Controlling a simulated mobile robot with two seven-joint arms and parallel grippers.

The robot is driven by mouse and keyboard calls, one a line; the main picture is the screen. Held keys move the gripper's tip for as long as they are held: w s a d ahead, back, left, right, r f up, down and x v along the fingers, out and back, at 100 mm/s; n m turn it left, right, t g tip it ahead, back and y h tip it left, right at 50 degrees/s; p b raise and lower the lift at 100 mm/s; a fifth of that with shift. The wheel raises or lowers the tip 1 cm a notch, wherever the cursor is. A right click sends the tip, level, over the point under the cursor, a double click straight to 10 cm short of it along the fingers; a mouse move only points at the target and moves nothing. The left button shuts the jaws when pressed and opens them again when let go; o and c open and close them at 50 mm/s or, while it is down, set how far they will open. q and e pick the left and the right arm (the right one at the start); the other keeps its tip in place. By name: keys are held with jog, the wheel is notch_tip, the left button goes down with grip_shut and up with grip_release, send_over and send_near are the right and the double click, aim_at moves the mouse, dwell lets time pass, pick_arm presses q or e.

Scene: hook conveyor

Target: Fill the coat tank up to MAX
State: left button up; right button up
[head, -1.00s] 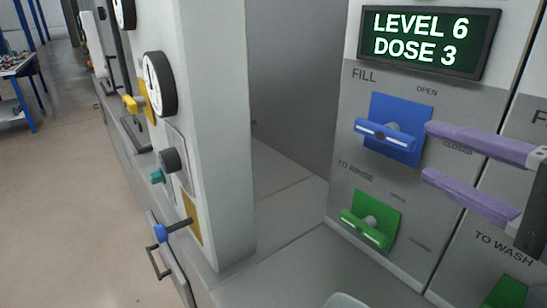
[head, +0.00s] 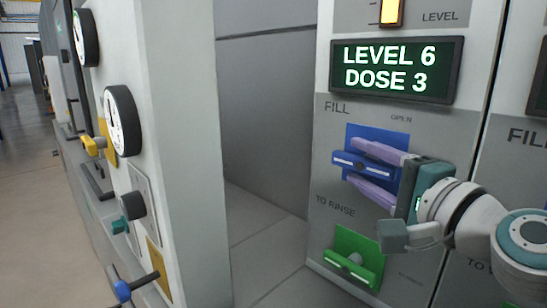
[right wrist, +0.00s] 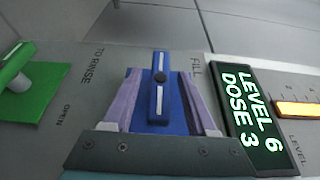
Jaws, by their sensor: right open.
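The blue FILL handle (head: 362,162) lies level on its blue plate, pointing left, with OPEN printed above. In the right wrist view the same blue handle (right wrist: 159,100) lies between two purple fingers. My right gripper (head: 354,163) is open, one finger above the handle and one below; it also shows in the right wrist view (right wrist: 160,74), with gaps on both sides of the handle. The display (head: 396,68) reads LEVEL 6, DOSE 3. An orange level gauge (head: 392,12) is partly visible above it; its MAX mark is not in view. My left gripper is not in view.
A green TO RINSE handle (head: 352,262) sits just below my right gripper. Another FILL panel (head: 525,137) is at the right. At the left, a pale cabinet carries dials (head: 122,120) and a yellow valve handle (head: 94,145). A grey recess lies between.

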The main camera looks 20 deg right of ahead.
jog(key=shift+w, duration=0.25)
grip_shut()
dwell(0.3)
